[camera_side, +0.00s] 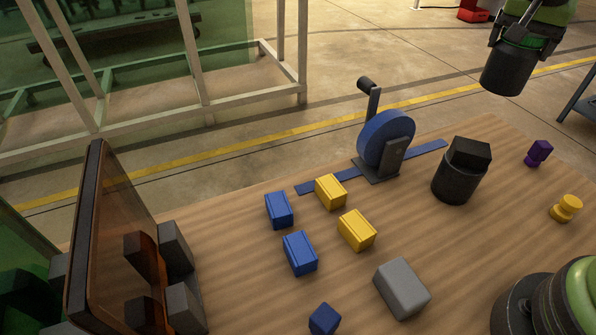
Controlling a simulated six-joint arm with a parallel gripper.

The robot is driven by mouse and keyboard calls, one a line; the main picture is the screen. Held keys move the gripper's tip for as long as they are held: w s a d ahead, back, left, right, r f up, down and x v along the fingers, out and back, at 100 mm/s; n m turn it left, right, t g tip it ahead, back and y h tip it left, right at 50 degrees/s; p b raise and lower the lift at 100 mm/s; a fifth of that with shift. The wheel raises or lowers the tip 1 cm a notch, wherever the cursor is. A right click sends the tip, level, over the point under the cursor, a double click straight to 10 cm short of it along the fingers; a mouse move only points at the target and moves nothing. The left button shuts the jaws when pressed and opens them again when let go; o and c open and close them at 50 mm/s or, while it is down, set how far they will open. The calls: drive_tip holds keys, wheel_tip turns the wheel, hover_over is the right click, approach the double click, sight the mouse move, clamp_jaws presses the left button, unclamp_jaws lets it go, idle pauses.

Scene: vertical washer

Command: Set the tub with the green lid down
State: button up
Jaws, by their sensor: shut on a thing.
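The tub with the green lid (507,72) is a dark, round container at the top right of the view. A strip of its green lid shows at its upper rim, between the jaws. My gripper (518,40) is shut on it near the lid. The tub hangs slightly tilted, in the air, and appears in front of the floor beyond the table's far edge. Its exact height above the table is hard to tell from this one view.
A dark tub with a black block on top (457,185) stands on the wooden table (240,265). Left of it is a blue wheel with a crank (385,138). Yellow and blue boxes (300,253), a grey block (402,288) and purple (538,153) and yellow (566,207) pieces stand around.

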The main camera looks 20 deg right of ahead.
wheel_tip(320, 180, up, 6)
drive_tip(key=shift+w, duration=0.1)
drive_tip(key=w+a+n+t+y, duration=0.1)
drive_tip(key=w+a+n, duration=0.2)
drive_tip(key=a, duration=0.6)
drive_tip(key=w+a+n+y, duration=0.15)
drive_tip(key=a+n, duration=0.25)
drive_tip(key=a, duration=0.6)
drive_tip(key=w+a+n+t+y, duration=0.1)
drive_tip(key=w+a+n, duration=0.2)
drive_tip(key=a, duration=0.6)
drive_tip(key=s+a+n+y, duration=0.1)
drive_tip(key=s+a+n, duration=0.35)
drive_tip(key=a, duration=0.55)
drive_tip(key=s+a+n+g+y, duration=0.1)
drive_tip(key=s+a+n, duration=0.3)
drive_tip(key=a, duration=0.5)
drive_tip(key=s+a+n+y, duration=0.2)
drive_tip(key=s+a, duration=0.3)
drive_tip(key=a, duration=0.5)
drive_tip(key=shift+h, duration=0.25)
drive_tip(key=shift+f, duration=10.7)
